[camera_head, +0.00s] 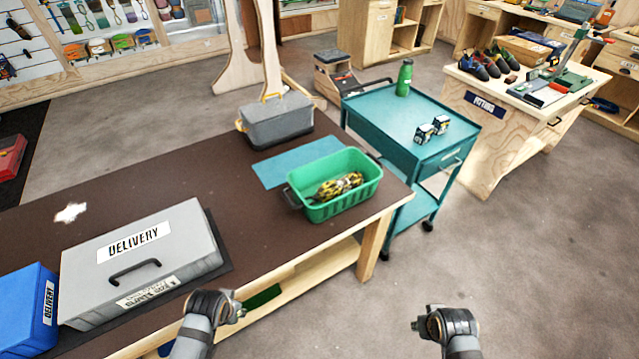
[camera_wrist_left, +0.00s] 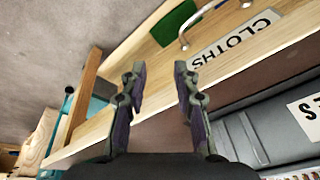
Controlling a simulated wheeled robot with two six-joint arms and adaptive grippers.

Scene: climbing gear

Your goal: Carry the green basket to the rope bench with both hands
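The green basket (camera_head: 333,185) stands upright near the right end of the brown-topped bench (camera_head: 190,195). A coil of yellow and black rope (camera_head: 340,186) lies in it. Dark handles show at its left end and at its far right end. My left gripper (camera_head: 238,303) is in front of the bench's near edge, apart from the basket; in the left wrist view its fingers (camera_wrist_left: 155,75) are spread with nothing between them. My right gripper (camera_head: 420,325) is over open floor, right of the bench, apart from the basket; its fingers are too small to judge. I cannot tell which bench is the rope bench.
A grey DELIVERY case (camera_head: 200,250) and blue box (camera_head: 25,315) stand on the bench's left. A grey toolbox (camera_head: 277,122) stands behind the basket. A teal cart (camera_head: 385,115) with a bottle stands close at the right.

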